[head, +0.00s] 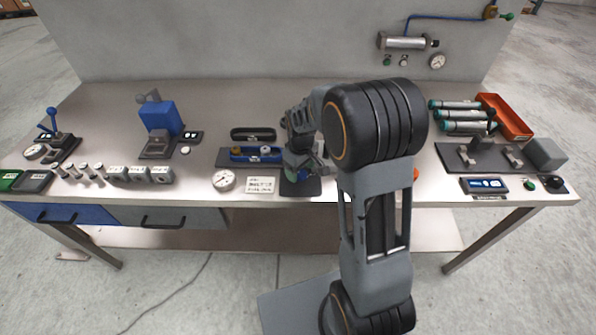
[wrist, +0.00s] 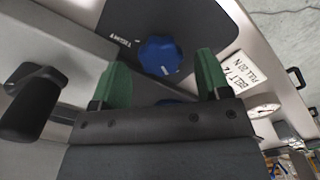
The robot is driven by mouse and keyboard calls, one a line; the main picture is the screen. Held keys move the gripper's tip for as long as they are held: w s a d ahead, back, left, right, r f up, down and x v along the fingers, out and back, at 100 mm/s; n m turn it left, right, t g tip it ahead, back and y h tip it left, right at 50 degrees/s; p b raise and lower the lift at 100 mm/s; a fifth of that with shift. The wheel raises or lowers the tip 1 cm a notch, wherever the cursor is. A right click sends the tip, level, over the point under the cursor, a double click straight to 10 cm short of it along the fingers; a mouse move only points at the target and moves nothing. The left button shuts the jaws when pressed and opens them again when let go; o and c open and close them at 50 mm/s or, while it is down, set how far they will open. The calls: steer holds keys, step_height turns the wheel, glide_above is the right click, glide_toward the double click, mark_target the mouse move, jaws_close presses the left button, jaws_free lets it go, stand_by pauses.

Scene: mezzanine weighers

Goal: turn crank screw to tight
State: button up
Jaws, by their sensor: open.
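In the wrist view a round blue knob (wrist: 158,52) with a white mark sits on a dark plate (wrist: 190,22). Small white lettering beside it seems to read TIGHT. I take this knob for the crank screw. My gripper (wrist: 165,64) has green fingertips spread apart, one on each side of the knob in the picture. Contact cannot be told. In the head view my gripper (head: 297,170) is low over the dark plate (head: 302,188), and my arm hides most of the screw. A dark rounded piece (wrist: 35,100) shows at the left of the wrist view; what it belongs to is unclear.
A white card (head: 260,186) and a dial gauge (head: 223,180) lie left of the plate. Metal blocks (head: 140,174) stand further left. An orange tray (head: 510,118) and green-ended cylinders (head: 462,127) are at right.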

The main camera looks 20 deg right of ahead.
steer(key=shift+f, duration=0.65)
steer(key=c, duration=0.9)
steer(key=shift+a, duration=0.1)
